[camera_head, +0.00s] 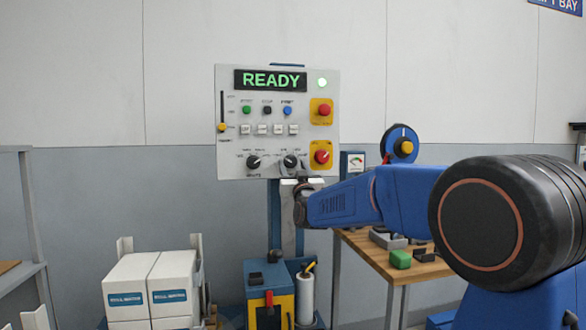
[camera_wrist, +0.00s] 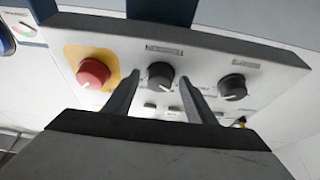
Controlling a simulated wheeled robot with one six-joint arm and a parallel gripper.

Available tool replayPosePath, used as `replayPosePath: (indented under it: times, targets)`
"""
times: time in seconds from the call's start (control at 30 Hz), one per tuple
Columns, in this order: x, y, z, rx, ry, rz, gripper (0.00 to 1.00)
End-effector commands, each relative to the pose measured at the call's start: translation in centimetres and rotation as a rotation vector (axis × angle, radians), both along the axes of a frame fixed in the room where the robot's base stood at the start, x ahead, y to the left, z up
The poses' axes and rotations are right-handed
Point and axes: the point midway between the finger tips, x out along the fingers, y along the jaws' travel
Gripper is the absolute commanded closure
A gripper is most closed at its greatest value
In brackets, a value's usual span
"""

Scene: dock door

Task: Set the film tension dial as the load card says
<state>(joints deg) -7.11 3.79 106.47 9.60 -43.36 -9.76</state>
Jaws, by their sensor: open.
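A grey control panel (camera_head: 228,100) on the wall carries two black dials along its bottom: a left dial (camera_head: 253,162) and a right dial (camera_head: 290,161). Their labels are too small to read, so I cannot tell which is film tension. My gripper (camera_head: 296,174) is at the right dial, partly covering it. In the wrist view, my open gripper (camera_wrist: 161,82) has its two fingers on either side of this dial (camera_wrist: 160,73), with gaps visible; contact is not visible. The other dial (camera_wrist: 232,87) is clear of the fingers. I cannot make out a load card.
A red knob on a yellow plate (camera_wrist: 93,73) sits close beside the fingers. Above are a red button (camera_head: 324,110), small buttons, a slider (camera_head: 222,128) and a green READY display (camera_head: 271,80). White boxes (camera_head: 128,282) stand lower left; a wooden table (camera_head: 372,252) stands right.

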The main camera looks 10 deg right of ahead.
Motion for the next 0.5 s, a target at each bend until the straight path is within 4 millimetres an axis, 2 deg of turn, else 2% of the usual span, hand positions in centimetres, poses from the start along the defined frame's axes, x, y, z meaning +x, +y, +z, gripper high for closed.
replayPosePath:
  times: [0.13, 0.17, 0.3, 0.33, 0.5]
  targets:
    - [-0.01, 0.00, -0.02, 0.000, 0.000, 0.000, 0.50]
    - [-0.01, 0.01, -0.02, 0.000, 0.000, 0.000, 0.54]
    - [-0.02, 0.01, -0.02, 0.000, 0.000, 0.000, 0.88]
    - [-0.03, 0.01, -0.03, 0.000, 0.000, 0.000, 0.91]
    - [-0.04, 0.02, -0.04, 0.004, 0.000, 0.001, 0.91]
